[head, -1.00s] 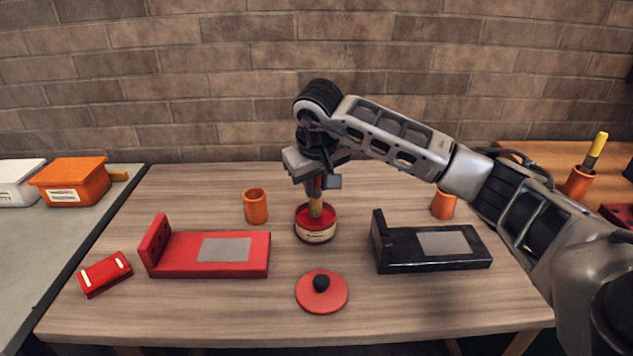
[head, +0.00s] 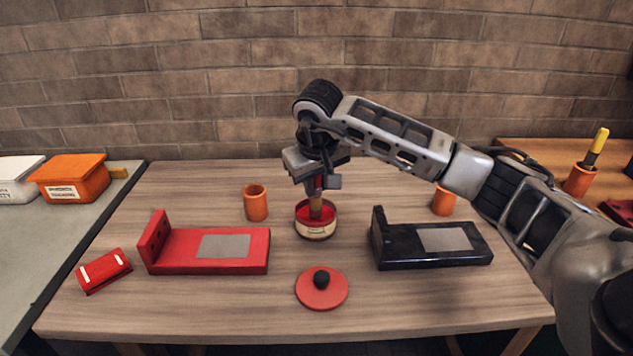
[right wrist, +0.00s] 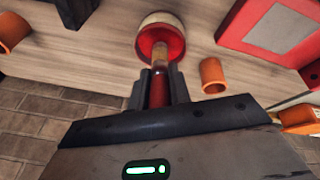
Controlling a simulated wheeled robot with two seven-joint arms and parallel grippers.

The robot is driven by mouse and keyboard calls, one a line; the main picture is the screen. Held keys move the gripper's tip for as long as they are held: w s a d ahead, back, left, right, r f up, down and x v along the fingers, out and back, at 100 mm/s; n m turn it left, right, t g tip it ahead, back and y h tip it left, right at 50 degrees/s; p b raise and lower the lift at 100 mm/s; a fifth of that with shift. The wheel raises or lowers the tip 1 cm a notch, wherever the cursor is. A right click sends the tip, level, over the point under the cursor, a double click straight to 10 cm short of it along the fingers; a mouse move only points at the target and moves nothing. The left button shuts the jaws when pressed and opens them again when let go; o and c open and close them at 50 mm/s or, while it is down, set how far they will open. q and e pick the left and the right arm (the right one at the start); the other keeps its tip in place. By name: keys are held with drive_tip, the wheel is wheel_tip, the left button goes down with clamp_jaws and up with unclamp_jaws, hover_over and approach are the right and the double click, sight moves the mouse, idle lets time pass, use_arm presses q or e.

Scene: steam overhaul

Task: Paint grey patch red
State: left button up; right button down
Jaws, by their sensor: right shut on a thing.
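My right gripper (head: 316,184) is shut on the red handle of a brush (right wrist: 159,85) and points down over the open paint tin. The brush's lower end is in the tin (head: 316,232), which holds red paint; the bristles are hidden in it. A red bracket (head: 205,264) with a grey patch (head: 223,246) lies left of the tin. A black bracket (head: 430,259) with another grey patch (head: 444,239) lies to the right. The tin's red lid (head: 321,295) with a black knob lies in front of the tin. My left gripper is not in view.
Orange cups stand behind the brackets, one at the left (head: 255,203) and one at the right (head: 443,203). A red block (head: 104,271) lies at the table's left. Orange (head: 70,178) and white (head: 18,182) boxes sit on a side bench. The table front is mostly clear.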

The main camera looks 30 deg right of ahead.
idle(0.3)
drive_tip(key=shift+r+p, duration=2.85)
drive_tip(key=shift+r, duration=0.7)
drive_tip(key=shift+f, duration=0.1)
